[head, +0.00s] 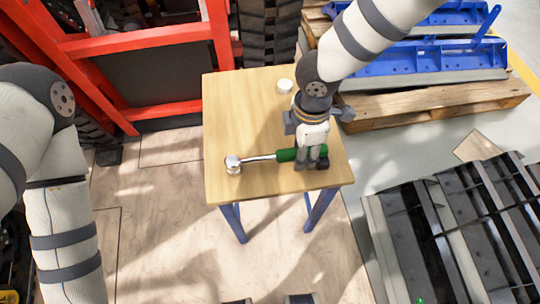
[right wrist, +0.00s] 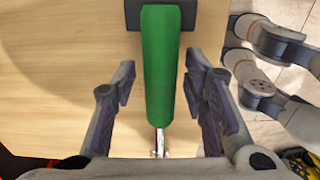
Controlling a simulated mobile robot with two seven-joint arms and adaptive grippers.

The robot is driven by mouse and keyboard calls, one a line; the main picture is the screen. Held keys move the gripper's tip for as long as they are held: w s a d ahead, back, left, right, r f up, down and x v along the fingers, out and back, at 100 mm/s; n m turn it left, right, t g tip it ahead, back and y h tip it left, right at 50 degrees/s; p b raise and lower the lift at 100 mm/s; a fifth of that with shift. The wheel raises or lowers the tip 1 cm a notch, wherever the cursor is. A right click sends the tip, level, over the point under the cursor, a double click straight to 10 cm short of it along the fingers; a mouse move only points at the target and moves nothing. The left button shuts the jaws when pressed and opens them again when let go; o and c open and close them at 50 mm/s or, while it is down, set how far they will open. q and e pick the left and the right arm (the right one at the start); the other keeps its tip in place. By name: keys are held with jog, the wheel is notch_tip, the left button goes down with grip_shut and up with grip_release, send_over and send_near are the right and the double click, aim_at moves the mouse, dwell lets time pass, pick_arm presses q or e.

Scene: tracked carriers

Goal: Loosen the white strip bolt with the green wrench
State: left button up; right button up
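The green wrench lies on the wooden table, its green handle (head: 287,155) to the right and its round metal head (head: 233,163) to the left. My right gripper (head: 310,162) points down at the handle's right part. In the right wrist view, the green handle (right wrist: 160,65) runs between the two open fingers, with a gap on each side. I cannot tell how far the fingertips reach down beside it. My left arm is at the left of the head view; its gripper is out of view. I cannot make out the white strip bolt in either view.
The wooden table (head: 232,115) is mostly bare, with a small white round object (head: 285,86) at its back. A red frame (head: 165,110) stands behind left. Black tracks (head: 460,225) lie at right; blue parts (head: 420,60) sit on a pallet (head: 440,105) behind.

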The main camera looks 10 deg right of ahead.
grip_shut()
jog(key=shift+w+r+p, duration=0.1)
jog(key=shift+r+p, duration=1.2)
jog(key=shift+r, duration=1.9)
pick_arm(q)
jog(key=shift+t, duration=0.6)
jog(key=w+r, duration=0.3)
jog(key=shift+w+r, duration=0.1)
jog(key=shift+r, duration=0.05)
pick_arm(e)
jog(key=shift+r, duration=0.35)
